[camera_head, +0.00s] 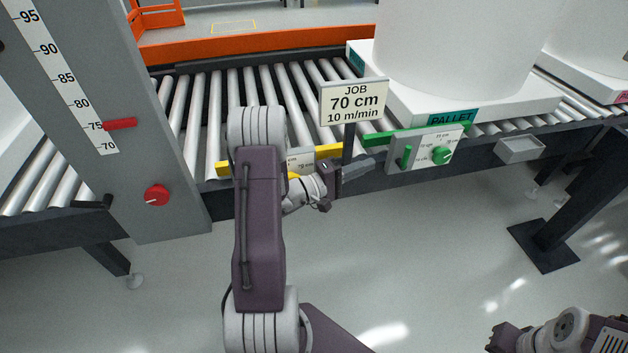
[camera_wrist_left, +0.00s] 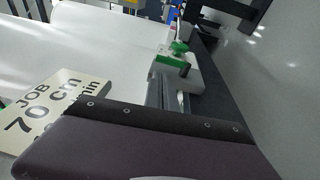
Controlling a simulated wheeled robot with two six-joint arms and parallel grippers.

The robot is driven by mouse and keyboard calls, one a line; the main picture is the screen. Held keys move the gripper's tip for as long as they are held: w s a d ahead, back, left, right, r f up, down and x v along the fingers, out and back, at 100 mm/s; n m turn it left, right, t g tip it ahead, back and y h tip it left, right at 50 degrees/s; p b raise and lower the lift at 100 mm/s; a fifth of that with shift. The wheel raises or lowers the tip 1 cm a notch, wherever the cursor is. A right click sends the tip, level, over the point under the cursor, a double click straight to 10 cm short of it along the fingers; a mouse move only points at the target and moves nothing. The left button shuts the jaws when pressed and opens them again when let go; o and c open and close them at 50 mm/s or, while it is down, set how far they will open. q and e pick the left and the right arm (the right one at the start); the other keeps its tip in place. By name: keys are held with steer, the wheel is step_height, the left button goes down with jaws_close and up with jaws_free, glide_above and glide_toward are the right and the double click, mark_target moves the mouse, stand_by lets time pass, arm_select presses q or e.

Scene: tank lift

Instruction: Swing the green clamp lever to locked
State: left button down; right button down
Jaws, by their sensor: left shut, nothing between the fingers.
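A pale panel (camera_head: 427,164) on the conveyor's front rail carries a small upright green lever (camera_head: 406,156) and a green knob (camera_head: 441,155) to its right. A long green bar (camera_head: 415,134) runs along its top. The panel also shows in the left wrist view (camera_wrist_left: 190,80), beyond the fingers, with green parts on it; which part is which is hard to tell there. My left gripper (camera_head: 368,165) is shut and empty, its tips just left of the panel and apart from the lever. My right gripper (camera_head: 503,338) is low at the bottom right, far from the panel; its jaw state is unclear.
The job sign (camera_head: 353,101), reading 70 cm, 10 m/min, stands on a post beside my left gripper. A yellow bar (camera_head: 325,152) is partly behind my left arm. A white tank (camera_head: 455,50) stands on a pallet (camera_head: 480,105) above the panel. Floor in front is clear.

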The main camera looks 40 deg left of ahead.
arm_select(q)
steer(key=r+p+v, duration=0.1)
steer(key=p+v, duration=0.2)
steer(key=v, duration=1.1)
steer(key=shift+p, duration=0.4)
steer(key=shift+r, duration=0.1)
